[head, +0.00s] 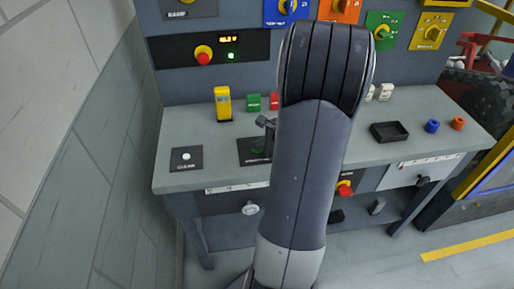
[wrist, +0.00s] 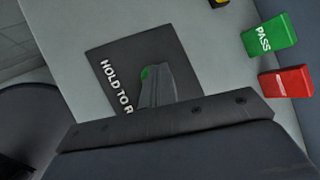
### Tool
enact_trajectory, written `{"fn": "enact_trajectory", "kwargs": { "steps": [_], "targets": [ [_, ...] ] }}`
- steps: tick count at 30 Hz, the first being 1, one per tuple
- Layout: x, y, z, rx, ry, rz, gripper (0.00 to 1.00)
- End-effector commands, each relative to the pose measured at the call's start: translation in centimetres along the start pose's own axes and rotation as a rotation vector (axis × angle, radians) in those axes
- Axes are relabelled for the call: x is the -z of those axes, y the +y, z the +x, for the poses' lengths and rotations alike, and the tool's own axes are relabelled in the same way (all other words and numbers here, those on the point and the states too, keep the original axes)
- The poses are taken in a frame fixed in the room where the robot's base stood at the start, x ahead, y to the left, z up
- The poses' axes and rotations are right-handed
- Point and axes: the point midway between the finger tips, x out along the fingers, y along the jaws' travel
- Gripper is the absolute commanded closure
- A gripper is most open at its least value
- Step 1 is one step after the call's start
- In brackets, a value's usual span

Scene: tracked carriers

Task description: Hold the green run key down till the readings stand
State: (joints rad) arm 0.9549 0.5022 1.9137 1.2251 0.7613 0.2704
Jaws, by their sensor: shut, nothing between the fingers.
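The green run key (wrist: 146,72) shows only as a small green patch at the fingertips in the wrist view. It sits on a dark plate (wrist: 110,55) lettered "HOLD TO R…"; the rest of the word is hidden. The same plate (head: 247,146) lies on the bench top in the head view. My gripper (wrist: 153,70) is shut and empty, its tips over the key; I cannot tell whether they touch or press it. An amber readout (head: 228,39) is lit on the back panel, its digits too small to read.
On the grey bench (head: 210,130) stand a yellow device (head: 223,104), a green PASS block (wrist: 270,35), a red block (wrist: 287,82) and a black tray (head: 389,131). A red emergency knob (head: 204,55) is on the panel. My arm hides the bench's middle.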

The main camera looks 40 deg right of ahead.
Motion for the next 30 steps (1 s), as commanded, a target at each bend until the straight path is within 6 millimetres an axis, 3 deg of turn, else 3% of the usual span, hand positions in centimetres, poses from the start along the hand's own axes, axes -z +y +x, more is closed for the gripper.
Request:
{"fn": "enact_trajectory", "kwargs": {
  "steps": [30],
  "targets": [
    [-1.4, -1.4, -1.9, 0.001, 0.000, -0.001, 1.00]
  ]
}}
